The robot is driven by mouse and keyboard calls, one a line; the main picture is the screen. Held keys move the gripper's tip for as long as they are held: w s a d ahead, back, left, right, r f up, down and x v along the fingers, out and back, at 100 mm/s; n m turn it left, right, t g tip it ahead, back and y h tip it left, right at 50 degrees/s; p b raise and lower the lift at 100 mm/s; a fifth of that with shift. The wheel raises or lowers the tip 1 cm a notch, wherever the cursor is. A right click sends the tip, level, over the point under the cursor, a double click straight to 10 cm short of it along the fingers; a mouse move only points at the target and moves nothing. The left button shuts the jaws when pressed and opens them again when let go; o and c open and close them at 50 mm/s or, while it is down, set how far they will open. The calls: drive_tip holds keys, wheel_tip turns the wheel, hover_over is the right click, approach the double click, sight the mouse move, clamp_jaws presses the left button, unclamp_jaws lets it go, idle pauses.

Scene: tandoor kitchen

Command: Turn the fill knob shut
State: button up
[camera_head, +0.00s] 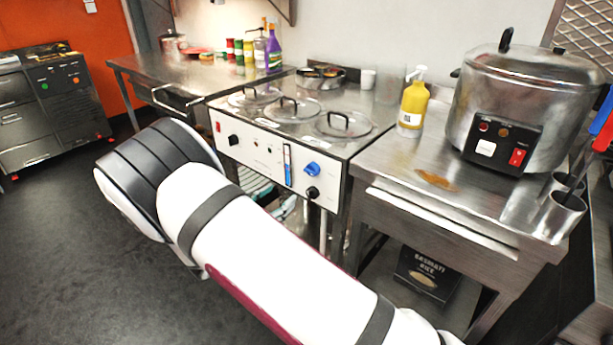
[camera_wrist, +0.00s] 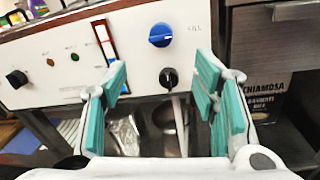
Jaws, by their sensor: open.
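The blue fill knob (camera_head: 312,169) is on the white front panel (camera_head: 263,158) of the steel cooker, right of an upright gauge with a blue strip (camera_head: 287,166). In the wrist view the blue knob (camera_wrist: 161,36) is at upper middle, with small, partly readable lettering to its right. A black knob (camera_wrist: 168,77) sits below it. My gripper (camera_wrist: 161,76) is open, its teal-padded fingers spread left and right of the black knob in the picture, below the blue knob. Nothing is between the pads, and no contact with the blue knob shows. My gripper is hidden in the head view.
Lidded wells (camera_head: 345,124) top the cooker. A yellow pump bottle (camera_head: 413,104) and a large steel pot (camera_head: 525,95) stand on the right counter. A dark rice box (camera_head: 425,278) is below. Another black knob (camera_wrist: 17,78) is at the panel's left. Floor at left is clear.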

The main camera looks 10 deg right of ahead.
sight(309, 172)
drive_tip(key=x, duration=1.3)
drive_tip(key=shift+w+d+b, duration=0.15)
drive_tip(key=shift+d+b, duration=0.05)
drive_tip(key=shift+b, duration=0.15)
drive_tip(key=c, duration=1.1)
